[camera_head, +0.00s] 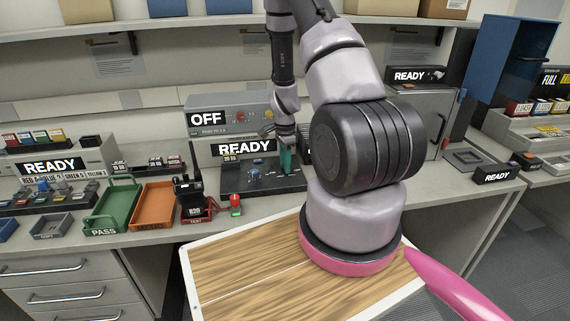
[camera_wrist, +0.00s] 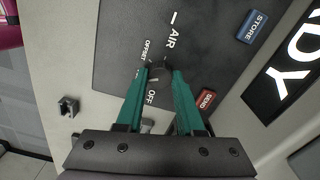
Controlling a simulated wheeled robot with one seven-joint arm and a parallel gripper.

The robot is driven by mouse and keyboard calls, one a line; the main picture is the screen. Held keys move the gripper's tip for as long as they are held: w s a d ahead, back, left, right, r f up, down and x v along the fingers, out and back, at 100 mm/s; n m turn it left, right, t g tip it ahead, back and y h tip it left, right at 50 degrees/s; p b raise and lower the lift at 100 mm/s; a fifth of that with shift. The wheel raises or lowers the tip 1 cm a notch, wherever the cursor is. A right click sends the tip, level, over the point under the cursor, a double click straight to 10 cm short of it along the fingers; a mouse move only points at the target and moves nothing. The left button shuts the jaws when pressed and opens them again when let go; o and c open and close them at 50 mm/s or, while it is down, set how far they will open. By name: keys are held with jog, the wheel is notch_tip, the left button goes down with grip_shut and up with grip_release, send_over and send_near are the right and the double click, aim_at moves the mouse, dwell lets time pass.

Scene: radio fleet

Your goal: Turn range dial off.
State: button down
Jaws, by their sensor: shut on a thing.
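A dark round dial (camera_wrist: 160,72) sits on a black panel (camera_wrist: 125,35), between my teal fingertips in the wrist view. White labels "AIR", "OFF" and a small one that looks like "OFFSET" surround it. The dial's pointer cannot be made out. My gripper (camera_wrist: 160,78) is shut on the dial, its fingers reaching down on both sides. In the head view my gripper (camera_head: 287,160) is at the right part of the black panel (camera_head: 238,203), and the dial is hidden there.
A red "SEND" button (camera_wrist: 205,98) and a blue "STORE" button (camera_wrist: 252,26) are near the fingers. A lit "READY" sign (camera_head: 245,148) stands behind the panel, below an "OFF" sign (camera_head: 206,120). Green (camera_head: 112,208) and orange (camera_head: 154,206) trays lie to the left.

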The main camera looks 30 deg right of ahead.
jog(key=n, duration=0.6)
jog(key=shift+n, duration=0.3)
jog(key=n, duration=0.6)
jog(key=shift+n, duration=0.3)
jog(key=c, duration=0.5)
grip_release()
jog(key=shift+r, duration=0.15)
notch_tip(320, 180, up, 11)
jog(key=shift+f, duration=0.2)
